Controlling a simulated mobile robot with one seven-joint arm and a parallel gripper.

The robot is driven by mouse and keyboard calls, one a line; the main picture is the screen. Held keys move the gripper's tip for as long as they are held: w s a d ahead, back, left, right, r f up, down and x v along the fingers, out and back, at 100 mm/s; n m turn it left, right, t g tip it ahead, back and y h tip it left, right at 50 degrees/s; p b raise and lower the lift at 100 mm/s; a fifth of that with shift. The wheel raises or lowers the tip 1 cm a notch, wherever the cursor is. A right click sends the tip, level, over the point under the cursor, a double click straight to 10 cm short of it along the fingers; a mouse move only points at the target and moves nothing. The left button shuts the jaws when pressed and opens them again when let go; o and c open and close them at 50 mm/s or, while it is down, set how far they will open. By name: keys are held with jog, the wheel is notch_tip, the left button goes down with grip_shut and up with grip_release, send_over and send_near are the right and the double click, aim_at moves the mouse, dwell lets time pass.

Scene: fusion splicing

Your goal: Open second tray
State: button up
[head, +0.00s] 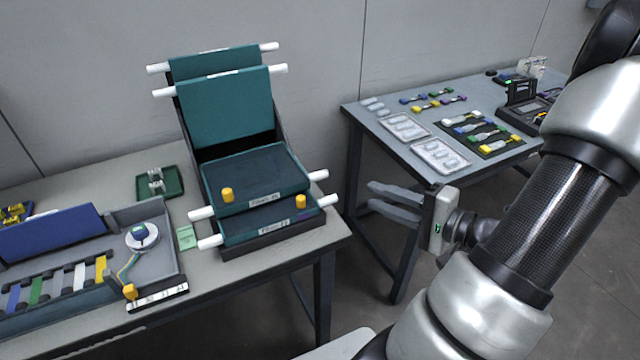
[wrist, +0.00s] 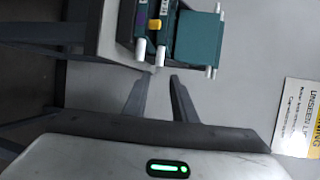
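The tray stack (head: 230,246) stands on the left table with several hinged teal trays. Two trays (head: 226,106) are swung up and lean back at the rear, one behind the other. Two trays lie flat at the front: an upper one (head: 262,172) and a lower one (head: 258,226). White bars stick out from the tray sides. The front labels are too small to read surely. My gripper (head: 371,196) is open and empty, to the right of the stack and clear of it. The wrist view shows its fingers (wrist: 162,84) apart, with the stack (wrist: 178,36) beyond them.
A grey bin (head: 160,215) with a white reel and coloured cables sits left of the stack. A small green dish (head: 160,184) lies behind it. The right table (head: 375,125) holds clear trays, connectors and a splicer. Open floor lies between the tables.

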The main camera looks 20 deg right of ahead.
aim_at(323, 177)
jog(key=b+x, duration=0.1)
jog(key=x, duration=1.6)
jog(key=shift+f+b, duration=0.15)
jog(key=shift+b, duration=0.2)
grip_shut()
